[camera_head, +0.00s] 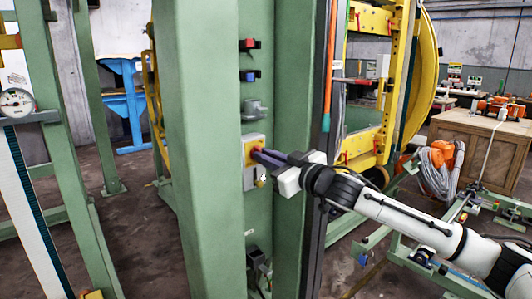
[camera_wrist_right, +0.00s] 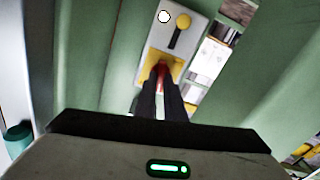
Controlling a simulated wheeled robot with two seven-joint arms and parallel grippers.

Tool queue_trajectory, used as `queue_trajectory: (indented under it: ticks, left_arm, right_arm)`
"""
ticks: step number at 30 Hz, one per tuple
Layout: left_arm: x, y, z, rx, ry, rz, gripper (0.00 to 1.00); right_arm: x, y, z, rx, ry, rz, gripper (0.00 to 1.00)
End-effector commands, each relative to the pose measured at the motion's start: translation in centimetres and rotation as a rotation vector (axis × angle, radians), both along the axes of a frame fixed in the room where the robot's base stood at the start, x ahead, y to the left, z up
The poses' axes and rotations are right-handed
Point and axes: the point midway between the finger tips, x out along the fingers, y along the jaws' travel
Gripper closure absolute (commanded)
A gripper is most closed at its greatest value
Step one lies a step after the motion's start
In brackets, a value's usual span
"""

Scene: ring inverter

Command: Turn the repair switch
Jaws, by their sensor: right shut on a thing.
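The repair switch is a grey box (camera_head: 250,178) with a yellow plate (camera_head: 248,147) and a red knob, mounted on the inner face of a green column. In the right wrist view my right gripper (camera_wrist_right: 162,70) is shut on the red knob (camera_wrist_right: 161,78), which is partly hidden between the fingers. My left gripper is not in view.
Red (camera_head: 250,44) and blue (camera_head: 250,76) fittings and a grey fitting (camera_head: 255,109) sit above the box. Green column walls (camera_head: 210,150) stand close on both sides. A yellow ring frame (camera_head: 425,70) and wooden crate (camera_head: 480,150) stand to the right.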

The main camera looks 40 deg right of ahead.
Motion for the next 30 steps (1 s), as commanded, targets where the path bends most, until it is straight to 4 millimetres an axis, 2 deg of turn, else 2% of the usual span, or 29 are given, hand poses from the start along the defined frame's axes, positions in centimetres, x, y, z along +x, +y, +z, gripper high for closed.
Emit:
queue_trajectory:
  ticks: [1, 10, 30]
  left_arm:
    - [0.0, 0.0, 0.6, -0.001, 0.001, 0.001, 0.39]
    - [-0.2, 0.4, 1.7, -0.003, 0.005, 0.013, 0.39]
    - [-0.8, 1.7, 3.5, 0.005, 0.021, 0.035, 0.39]
  right_arm:
    - [0.0, 0.1, 0.3, -0.041, -0.002, 0.001, 1.0]
    - [0.0, 0.2, 0.3, -0.326, -0.025, 0.0, 1.0]
    - [0.0, 0.4, -0.1, -0.958, -0.075, 0.002, 1.0]
